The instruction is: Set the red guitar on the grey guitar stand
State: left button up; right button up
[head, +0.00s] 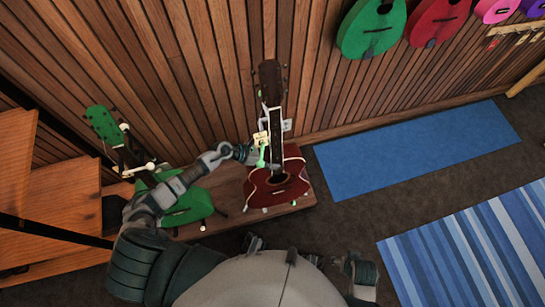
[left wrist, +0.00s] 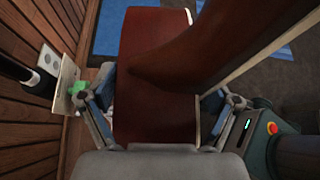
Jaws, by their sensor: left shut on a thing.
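The red guitar (head: 264,193) stands upright, neck up, over the low wooden platform in the head view. My left gripper (head: 265,158) reaches it from the left, near where the neck meets the body. In the left wrist view its two fingers (left wrist: 160,112) lie on either side of the dark red guitar (left wrist: 150,45), shut on it. Pale grey parts, apparently of the grey guitar stand (head: 287,125), show beside the neck. White-tipped feet show below the body. The guitar hides most of the stand, so I cannot tell if it rests on it.
A green guitar (head: 187,203) on a stand occupies the platform's left part. The wooden platform (head: 236,215) runs along the slatted wall, beside wooden steps (head: 65,200). A blue mat (head: 415,150) and a striped rug (head: 480,255) lie right. Colored instruments hang upper right.

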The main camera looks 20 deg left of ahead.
pick_arm(q)
jog(key=shift+w+a+r, duration=0.1)
jog(key=shift+w+a, duration=0.1)
jog(key=shift+w, duration=0.3)
jog(key=shift+w+a+b, duration=0.3)
jog(key=shift+w+b, duration=0.05)
jog(key=shift+b, duration=0.25)
jog(key=shift+w, duration=0.15)
jog(key=shift+w+a, duration=0.15)
jog(key=shift+a, duration=0.05)
jog(key=shift+w+a+b, duration=0.15)
jog(key=shift+w+b, duration=0.15)
jog(key=shift+b, duration=0.2)
jog(key=shift+w+a+b, duration=0.3)
jog(key=shift+w, duration=0.1)
pick_arm(e)
jog(key=w+a+r+t, duration=0.2)
jog(key=w+r+t, duration=0.1)
jog(key=w+r, duration=0.1)
jog(key=shift+w+t+y, duration=0.3)
jog(key=shift+w+y, duration=0.1)
jog(key=shift+w, duration=0.25)
jog(key=shift+w+r, duration=0.1)
jog(key=shift+r, duration=0.05)
jog(key=shift+w, duration=0.2)
